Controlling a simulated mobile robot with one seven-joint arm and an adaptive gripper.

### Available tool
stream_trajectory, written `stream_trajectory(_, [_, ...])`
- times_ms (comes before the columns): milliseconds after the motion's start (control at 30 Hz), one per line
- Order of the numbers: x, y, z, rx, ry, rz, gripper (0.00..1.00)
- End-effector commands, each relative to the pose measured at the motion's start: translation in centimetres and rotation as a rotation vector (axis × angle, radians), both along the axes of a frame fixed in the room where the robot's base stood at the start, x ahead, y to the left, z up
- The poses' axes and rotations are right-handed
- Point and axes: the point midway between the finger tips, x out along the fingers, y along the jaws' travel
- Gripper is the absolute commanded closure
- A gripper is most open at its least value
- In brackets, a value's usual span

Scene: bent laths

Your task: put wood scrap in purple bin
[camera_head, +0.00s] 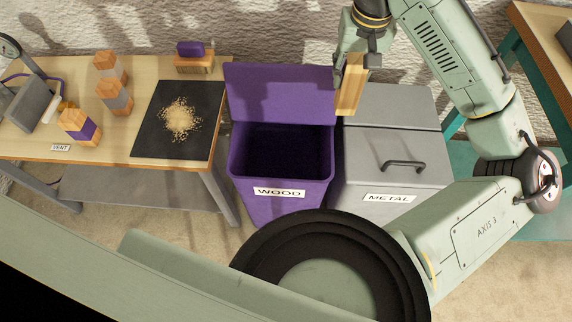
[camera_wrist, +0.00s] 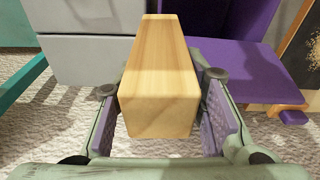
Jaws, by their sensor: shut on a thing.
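My gripper (camera_head: 358,62) is shut on a wood scrap (camera_head: 351,86), a pale block with straight grain. In the wrist view the scrap (camera_wrist: 160,80) sits between the two finger pads of my gripper (camera_wrist: 163,112). In the head view it hangs over the seam between the two bins, nearer the back wall. The purple bin (camera_head: 257,192) is labelled WOOD and stands below and to the left of the scrap. Its lid (camera_head: 275,92) is raised at the back and the dark inside looks empty. The purple bin's lid also shows in the wrist view (camera_wrist: 245,75).
A grey bin (camera_head: 390,160) labelled METAL stands right of the purple one, lid closed. A workbench (camera_head: 60,140) on the left holds several wooden blocks, a brush (camera_head: 193,58) and a dark mat (camera_head: 150,140) with sawdust. A teal-framed table (camera_head: 535,25) is at the right.

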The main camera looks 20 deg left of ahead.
Motion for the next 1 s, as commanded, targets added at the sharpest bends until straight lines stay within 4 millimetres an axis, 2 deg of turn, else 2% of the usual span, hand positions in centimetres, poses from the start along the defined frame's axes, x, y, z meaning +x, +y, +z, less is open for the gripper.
stream_trajectory(33, [0.2,2.9,-2.6,0.006,0.011,-0.001,0.99])
stream_trajectory(200, [-0.2,10.2,-9.7,0.004,0.009,-0.037,0.99])
stream_trajectory(300, [-1.2,13.5,-12.6,0.003,0.005,-0.049,0.99])
stream_trajectory(400, [-2.2,15.7,-14.6,0.001,0.002,-0.053,0.99])
stream_trajectory(500, [-2.8,16.9,-15.7,0.000,-0.001,-0.056,0.99])
stream_trajectory(667, [-3.2,17.4,-18.0,0.001,0.000,-0.062,0.99])
stream_trajectory(1000, [-3.0,17.1,-26.6,-0.005,-0.002,-0.061,0.99])
